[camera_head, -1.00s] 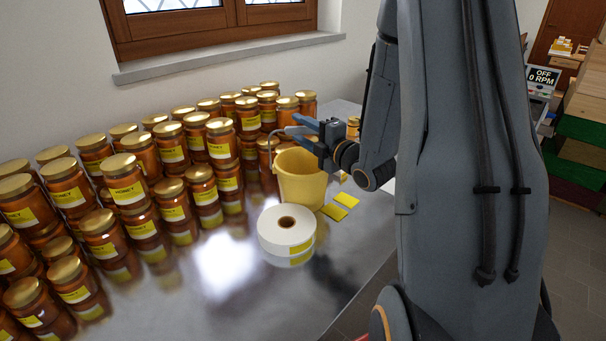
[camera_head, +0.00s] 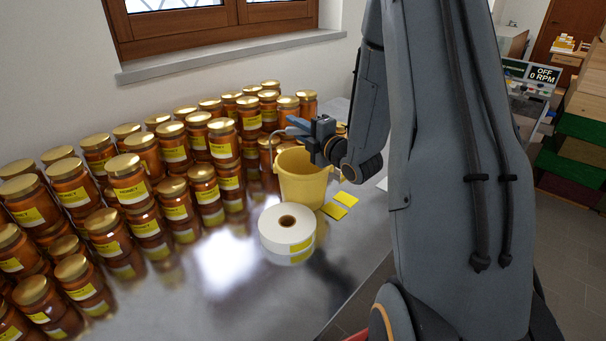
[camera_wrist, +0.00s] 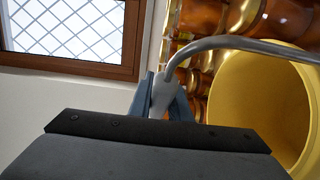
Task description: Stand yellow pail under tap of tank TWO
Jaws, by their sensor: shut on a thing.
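The yellow pail (camera_head: 303,183) is upright at the steel table, just behind a white label roll. I cannot tell whether its base touches the table. Its thin grey wire handle (camera_wrist: 240,44) arcs up over the rim, and in the wrist view the pail's open mouth (camera_wrist: 265,105) is at the right. My gripper (camera_head: 297,128) is above the pail's back left rim. Its blue fingers, also in the wrist view (camera_wrist: 163,97), are shut on the handle's grey grip. No tank or tap shows in these views.
Several honey jars (camera_head: 145,222) crowd the table's left side and back, close to the pail. The label roll (camera_head: 287,230) stands in front, and yellow labels (camera_head: 340,205) lie at right. The front of the table (camera_head: 225,300) is clear. A window sill (camera_head: 230,56) is behind.

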